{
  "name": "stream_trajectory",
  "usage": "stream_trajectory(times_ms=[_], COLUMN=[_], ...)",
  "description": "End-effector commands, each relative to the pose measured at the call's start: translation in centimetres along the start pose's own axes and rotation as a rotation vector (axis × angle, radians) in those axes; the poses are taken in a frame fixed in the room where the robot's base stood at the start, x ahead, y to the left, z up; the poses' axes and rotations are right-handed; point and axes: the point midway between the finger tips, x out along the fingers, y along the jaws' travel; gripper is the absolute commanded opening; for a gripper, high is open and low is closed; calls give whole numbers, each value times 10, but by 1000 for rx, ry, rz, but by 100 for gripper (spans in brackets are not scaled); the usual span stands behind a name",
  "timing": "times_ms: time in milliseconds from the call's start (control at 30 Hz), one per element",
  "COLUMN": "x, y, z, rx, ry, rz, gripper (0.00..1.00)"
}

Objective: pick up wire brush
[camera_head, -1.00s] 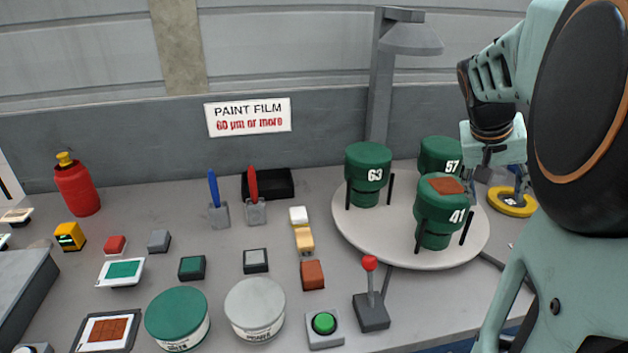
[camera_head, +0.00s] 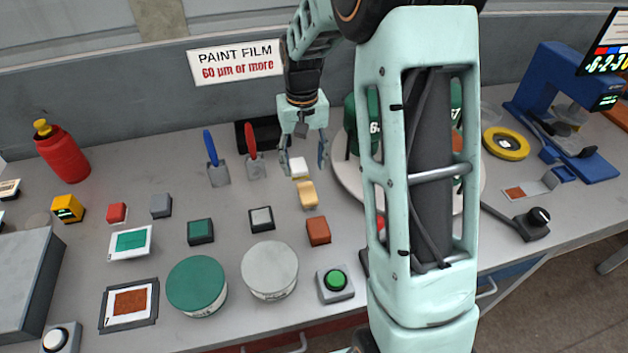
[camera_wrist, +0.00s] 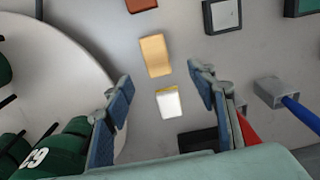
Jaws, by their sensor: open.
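No object is plainly recognisable as a wire brush. Two upright tools, one blue-handled (camera_head: 210,147) and one red-handled (camera_head: 251,140), stand in grey holders near the back; their lower ends are hidden. My gripper (camera_head: 303,166) is open and empty, right of the red tool and above a white block (camera_head: 300,172). In the wrist view, the white block (camera_wrist: 168,103) lies between the open fingers, with a tan block (camera_wrist: 156,56) beyond. The red tool (camera_wrist: 247,130) is partly hidden behind the right finger; the blue tool (camera_wrist: 303,115) is farther right.
A round turntable (camera_wrist: 70,60) with green cylinders stands close to my gripper, partly hidden by my arm in the head view. A black tray (camera_head: 262,132) lies behind the red tool. Several small blocks and two round tins (camera_head: 196,287) (camera_head: 270,270) cover the front.

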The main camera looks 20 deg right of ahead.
Motion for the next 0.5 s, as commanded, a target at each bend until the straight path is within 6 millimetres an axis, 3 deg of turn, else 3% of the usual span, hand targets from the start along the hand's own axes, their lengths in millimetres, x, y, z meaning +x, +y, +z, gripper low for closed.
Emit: stream_trajectory(times_ms=[300,500], x=[46,61], y=[2,3], z=[0,0], rx=[13,13], ry=[-6,-3], rz=[3,4], gripper=[52,52])
